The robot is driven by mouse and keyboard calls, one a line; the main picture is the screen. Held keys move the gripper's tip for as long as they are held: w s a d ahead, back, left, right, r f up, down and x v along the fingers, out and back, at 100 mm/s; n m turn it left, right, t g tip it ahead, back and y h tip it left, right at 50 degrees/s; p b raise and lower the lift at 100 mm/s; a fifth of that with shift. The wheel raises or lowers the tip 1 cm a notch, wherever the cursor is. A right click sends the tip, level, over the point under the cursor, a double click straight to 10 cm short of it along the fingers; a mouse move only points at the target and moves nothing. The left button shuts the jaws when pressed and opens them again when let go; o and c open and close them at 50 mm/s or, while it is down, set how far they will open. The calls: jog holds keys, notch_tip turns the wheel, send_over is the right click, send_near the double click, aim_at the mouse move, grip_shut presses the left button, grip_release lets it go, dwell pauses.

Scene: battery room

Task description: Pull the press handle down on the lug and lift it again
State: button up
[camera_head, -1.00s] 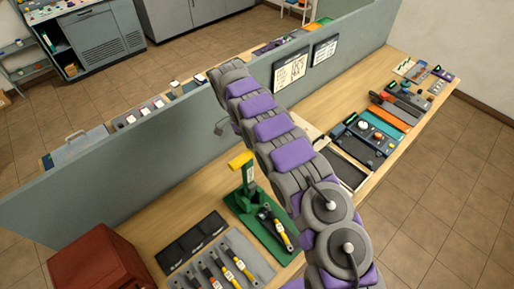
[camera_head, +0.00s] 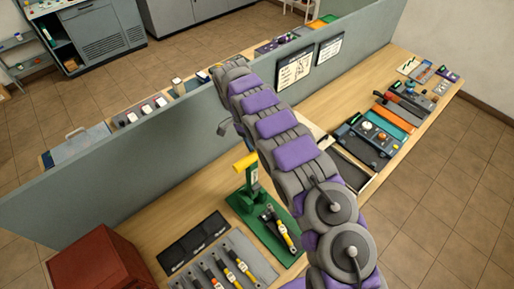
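The press stands on the wooden bench in the head view, with a green base (camera_head: 247,213) and a green upright post. Its yellow handle (camera_head: 245,161) sits at the top of the post, and its right end meets the outline of my arm. A yellow-and-black cable piece (camera_head: 282,232) lies along the press base. The lug itself is too small to make out. My grey-and-purple arm crosses the view from the bottom right to the upper middle, passing over the bench to the right of the press. I cannot make out my gripper's fingers, so its contact with the handle cannot be seen.
A red box (camera_head: 97,262) stands at the lower left. A grey partition (camera_head: 130,165) runs behind. Several devices (camera_head: 372,140) lie on the right bench.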

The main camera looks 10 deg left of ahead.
jog(key=r, duration=0.2)
jog(key=r+p, duration=0.1)
jog(key=shift+s+r, duration=0.2)
jog(key=shift+s, duration=0.05)
jog(key=shift+s+d, duration=0.35)
jog(key=shift+s, duration=0.2)
jog(key=s+d+r+b, duration=0.1)
jog(key=s+d+b, duration=0.2)
jog(key=s, duration=0.9)
jog(key=shift+s+d+r, duration=0.2)
jog(key=shift+s+d, duration=0.1)
jog(key=shift+d, duration=1.35)
